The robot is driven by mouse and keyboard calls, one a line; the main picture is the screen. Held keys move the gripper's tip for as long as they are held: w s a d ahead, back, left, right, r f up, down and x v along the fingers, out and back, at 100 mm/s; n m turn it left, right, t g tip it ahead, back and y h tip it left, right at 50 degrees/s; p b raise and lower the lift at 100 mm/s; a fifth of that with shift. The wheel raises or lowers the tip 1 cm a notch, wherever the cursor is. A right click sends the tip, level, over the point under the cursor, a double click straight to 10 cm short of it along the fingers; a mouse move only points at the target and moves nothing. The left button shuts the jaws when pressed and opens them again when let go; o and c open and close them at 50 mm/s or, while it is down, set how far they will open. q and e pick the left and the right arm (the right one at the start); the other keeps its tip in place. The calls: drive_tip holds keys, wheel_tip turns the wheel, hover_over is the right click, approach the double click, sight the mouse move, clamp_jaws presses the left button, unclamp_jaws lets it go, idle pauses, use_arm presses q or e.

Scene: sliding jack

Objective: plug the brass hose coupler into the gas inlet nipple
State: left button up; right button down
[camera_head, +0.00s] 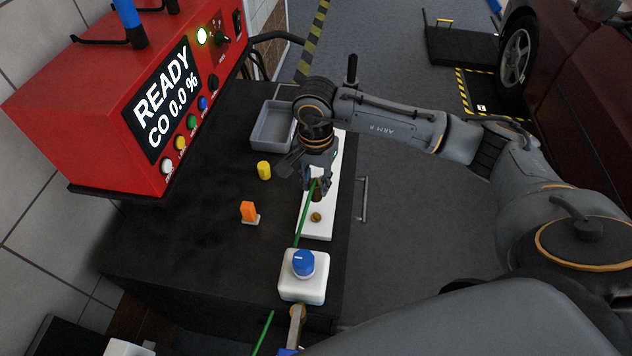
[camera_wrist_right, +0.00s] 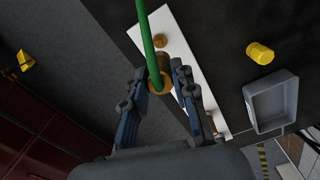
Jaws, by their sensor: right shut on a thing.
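My right gripper (camera_head: 318,186) is shut on the brass hose coupler (camera_wrist_right: 159,84), with a finger on each side of it. The green hose (camera_wrist_right: 146,35) runs from the coupler; it also shows in the head view (camera_head: 304,218). The coupler is over the white plate (camera_head: 318,232), largely hidden by the fingers in the head view. A small brass fitting (camera_head: 316,217), perhaps the gas inlet nipple, stands on the plate in front of the gripper. It also shows in the wrist view (camera_wrist_right: 160,41), apart from the coupler.
A white box with a blue knob (camera_head: 303,263) stands near the plate's near end. A yellow cylinder (camera_head: 264,170), an orange piece (camera_head: 249,211) and a grey tray (camera_head: 272,126) are on the black bench (camera_head: 205,225). The red analyser (camera_head: 95,90) stands at left.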

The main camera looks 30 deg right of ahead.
drive_tip(key=shift+f+b, duration=0.3)
drive_tip(key=shift+f, duration=0.25)
drive_tip(key=shift+s+f+b, duration=0.1)
drive_tip(key=shift+f+b, duration=0.3)
use_arm(q)
wheel_tip(320, 180, down, 6)
drive_tip(key=b, duration=0.3)
drive_tip(key=shift+s+r+b, duration=0.1)
drive_tip(key=shift+r+b, duration=0.05)
drive_tip(key=shift+b, duration=0.25)
use_arm(e)
wheel_tip(320, 180, down, 4)
drive_tip(key=shift+r, duration=0.1)
use_arm(q)
drive_tip(key=shift+f+b, duration=0.8)
drive_tip(key=shift+f, duration=0.2)
drive_tip(key=shift+f+b, duration=1.6)
drive_tip(key=shift+b, duration=0.2)
use_arm(e)
drive_tip(key=shift+f, duration=1.45)
use_arm(q)
drive_tip(key=shift+r, duration=0.1)
use_arm(e)
drive_tip(key=shift+r, duration=0.1)
